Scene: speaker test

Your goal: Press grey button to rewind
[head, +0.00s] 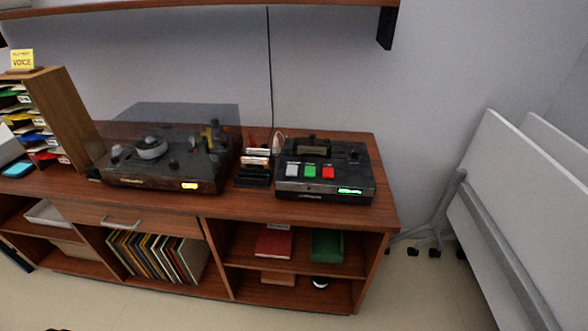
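The grey button (292,171) is on the top face of a dark tape machine (350,170), at the left end of a row of buttons. A green button (310,172) and a red button (328,173) sit to its right. The machine has a lit green display (350,191) at its front right. It stands at the right end of a brown wooden cabinet (240,207). Neither of my grippers shows in the head view.
A turntable (165,160) with a clear lid and a small rack of cassettes (255,167) stand left of the machine. A shelf (200,6) hangs above. White folded boards (520,200) on a wheeled stand are at the right. Floor shows in front of the cabinet.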

